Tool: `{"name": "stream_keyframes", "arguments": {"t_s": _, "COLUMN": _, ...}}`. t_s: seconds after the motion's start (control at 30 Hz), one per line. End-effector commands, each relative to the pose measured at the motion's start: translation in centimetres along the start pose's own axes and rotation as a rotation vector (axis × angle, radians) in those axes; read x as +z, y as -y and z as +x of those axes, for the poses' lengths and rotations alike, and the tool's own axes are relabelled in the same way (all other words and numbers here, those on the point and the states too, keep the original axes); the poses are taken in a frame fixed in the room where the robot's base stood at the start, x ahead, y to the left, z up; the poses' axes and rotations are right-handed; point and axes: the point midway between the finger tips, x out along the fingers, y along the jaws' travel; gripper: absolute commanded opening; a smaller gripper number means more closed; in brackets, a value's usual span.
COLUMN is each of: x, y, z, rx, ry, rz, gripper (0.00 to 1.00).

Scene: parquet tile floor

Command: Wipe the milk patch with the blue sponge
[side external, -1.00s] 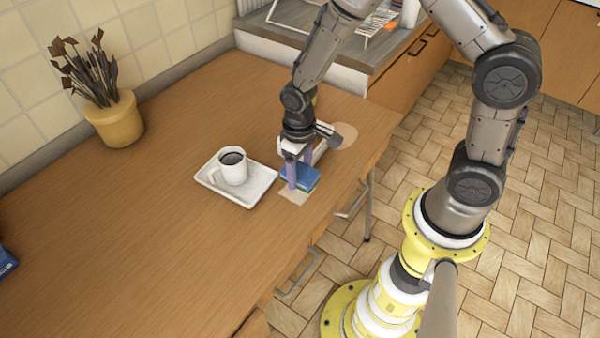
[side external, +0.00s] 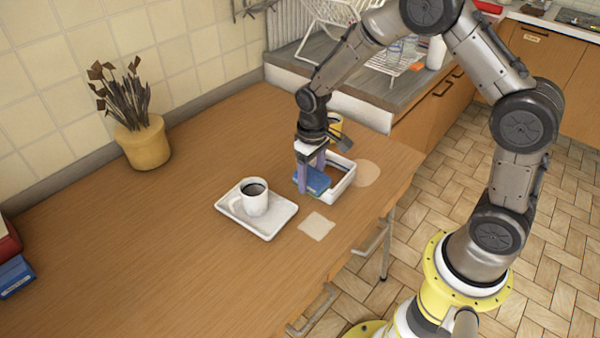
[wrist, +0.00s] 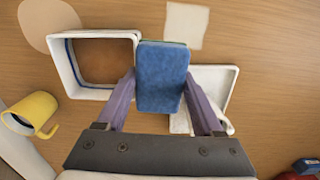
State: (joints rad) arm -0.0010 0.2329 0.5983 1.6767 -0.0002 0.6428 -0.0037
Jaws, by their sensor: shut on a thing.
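My gripper (side external: 312,180) is shut on the blue sponge (side external: 314,181), which shows between the two purple fingers in the wrist view (wrist: 160,78). The sponge is beside the near-left part of an open white square tray (side external: 348,184); its exact height is unclear. Two flat pale patches lie on the wooden counter. A cream square one (side external: 317,225) is in front of the sponge, apart from it, and also shows in the wrist view (wrist: 186,25). A tan round one (side external: 366,173) is right of the tray. I cannot tell for certain which is milk.
A white saucer tray (side external: 268,231) with a cup of dark drink (side external: 254,197) stands left of the sponge. A yellow mug (side external: 335,124) is behind my gripper. A plant pot (side external: 145,143) stands by the wall.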

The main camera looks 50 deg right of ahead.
Motion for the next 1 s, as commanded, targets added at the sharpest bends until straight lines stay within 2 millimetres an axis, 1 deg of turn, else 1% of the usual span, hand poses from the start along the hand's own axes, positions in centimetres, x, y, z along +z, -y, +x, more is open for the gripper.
{"name": "stream_keyframes", "arguments": {"t_s": 0.07, "x": -0.1, "y": -0.1, "z": -0.1, "rx": 0.0, "ry": 0.001, "rz": -0.023, "gripper": 0.08}}
{"name": "stream_keyframes", "arguments": {"t_s": 0.17, "x": 0.0, "y": -0.1, "z": 0.0, "rx": 0.0, "ry": 0.004, "rz": -0.104, "gripper": 0.08}}
{"name": "stream_keyframes", "arguments": {"t_s": 0.27, "x": 0.2, "y": -0.1, "z": -0.1, "rx": -0.001, "ry": 0.011, "rz": -0.241, "gripper": 0.08}}
{"name": "stream_keyframes", "arguments": {"t_s": 0.47, "x": 0.2, "y": -0.2, "z": -0.6, "rx": -0.006, "ry": 0.02, "rz": -0.59, "gripper": 0.08}}
{"name": "stream_keyframes", "arguments": {"t_s": 0.8, "x": -0.2, "y": -1.1, "z": -2.2, "rx": -0.013, "ry": 0.018, "rz": -1.173, "gripper": 0.08}}
{"name": "stream_keyframes", "arguments": {"t_s": 1.0, "x": -0.6, "y": -2.0, "z": -3.3, "rx": -0.013, "ry": 0.012, "rz": -1.462, "gripper": 0.08}}
